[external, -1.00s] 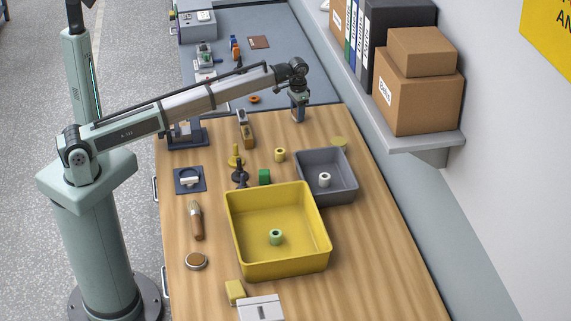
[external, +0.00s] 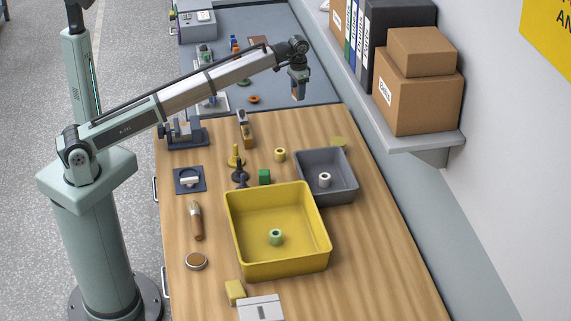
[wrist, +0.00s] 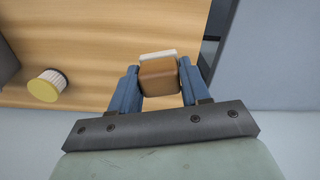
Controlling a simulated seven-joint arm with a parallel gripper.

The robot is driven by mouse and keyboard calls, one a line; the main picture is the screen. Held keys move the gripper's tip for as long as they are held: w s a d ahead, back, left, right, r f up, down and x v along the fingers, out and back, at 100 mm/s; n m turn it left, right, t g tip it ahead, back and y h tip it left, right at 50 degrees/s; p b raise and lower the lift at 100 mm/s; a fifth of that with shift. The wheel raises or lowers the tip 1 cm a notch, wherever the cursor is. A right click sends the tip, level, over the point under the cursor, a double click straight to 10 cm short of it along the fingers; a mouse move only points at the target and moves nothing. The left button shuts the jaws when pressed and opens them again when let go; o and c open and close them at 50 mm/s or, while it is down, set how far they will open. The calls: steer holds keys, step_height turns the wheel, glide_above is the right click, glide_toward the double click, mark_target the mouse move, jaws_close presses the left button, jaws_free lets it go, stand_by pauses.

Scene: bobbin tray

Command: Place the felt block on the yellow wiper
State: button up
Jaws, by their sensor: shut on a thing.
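My gripper (external: 299,95) is shut on a brown block with a pale layer on its far side, which I take as the felt block (wrist: 159,77). It is held between the blue fingers in the wrist view. A yellow block (external: 235,291) lies at the near end by a white box. A round yellow-topped piece with a ribbed pale side (wrist: 47,86) stands at left in the wrist view, near the grey bin. I cannot tell which yellow thing is the wiper.
A yellow bin (external: 232,215) with a green spool and a grey bin (external: 350,190) with a white spool stand on the table. A wall shelf (external: 430,140) with boxes runs along the right.

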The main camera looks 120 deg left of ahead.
steer(key=shift+w+r, duration=0.1)
steer(key=shift+r, duration=0.1)
steer(key=w+d+r+m, duration=0.1)
steer(key=w+d+m, duration=0.2)
steer(key=w+d, duration=1.5)
steer(key=w+d+r+m, duration=0.1)
steer(key=w+d+m, duration=0.3)
steer(key=w+d, duration=1.3)
step_height(320, 180, up, 2)
steer(key=m, duration=1.4)
glide_above(235, 288)
steer(key=shift+f, duration=4.9)
steer(key=shift+f, duration=0.1)
